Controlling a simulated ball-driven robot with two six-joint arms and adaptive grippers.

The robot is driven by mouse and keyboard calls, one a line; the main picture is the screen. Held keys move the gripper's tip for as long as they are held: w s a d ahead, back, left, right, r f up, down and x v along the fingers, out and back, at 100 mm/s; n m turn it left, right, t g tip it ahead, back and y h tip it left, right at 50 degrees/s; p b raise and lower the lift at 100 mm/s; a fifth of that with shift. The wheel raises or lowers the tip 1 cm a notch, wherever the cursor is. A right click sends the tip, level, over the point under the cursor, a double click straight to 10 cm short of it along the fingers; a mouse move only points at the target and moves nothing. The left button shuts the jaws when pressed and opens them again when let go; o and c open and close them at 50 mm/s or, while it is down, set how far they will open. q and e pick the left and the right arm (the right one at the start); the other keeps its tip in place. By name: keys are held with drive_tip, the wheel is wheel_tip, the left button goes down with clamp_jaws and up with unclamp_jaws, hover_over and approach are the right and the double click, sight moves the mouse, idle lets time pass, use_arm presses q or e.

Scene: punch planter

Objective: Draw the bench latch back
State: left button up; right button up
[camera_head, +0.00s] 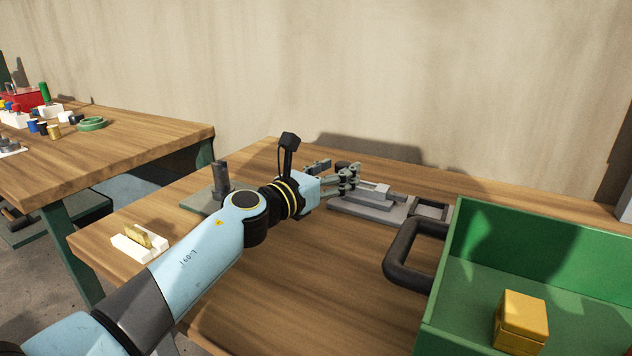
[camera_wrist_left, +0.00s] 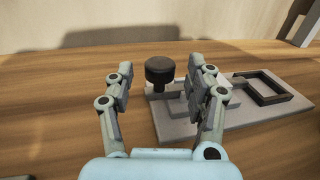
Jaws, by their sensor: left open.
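The bench latch (camera_head: 368,210) is a grey base plate with a pale sliding part, lying on the wooden bench. A dark rectangular frame (camera_head: 431,208) is at its right end, and it also shows in the left wrist view (camera_wrist_left: 262,90). A dark round knob (camera_wrist_left: 159,70) stands at the latch's left end. My left gripper (camera_head: 336,174) is open at that end of the latch. In the left wrist view its fingers (camera_wrist_left: 163,76) stand on either side of the knob, with a gap visible on the left; contact on the right is unclear. My right gripper is out of view.
A green crate (camera_head: 455,240) with a black handle (camera_head: 398,262) and a yellow box (camera_head: 521,322) stands at the right. A grey post (camera_head: 221,178) on a green plate and a white holder with a brass piece (camera_head: 148,237) are at the left. The front middle is clear.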

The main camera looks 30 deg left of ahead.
use_arm(q)
drive_tip(key=v, duration=0.9)
drive_tip(key=shift+s+a, duration=0.1)
drive_tip(key=shift+s, duration=0.2)
drive_tip(key=shift+f, duration=0.1)
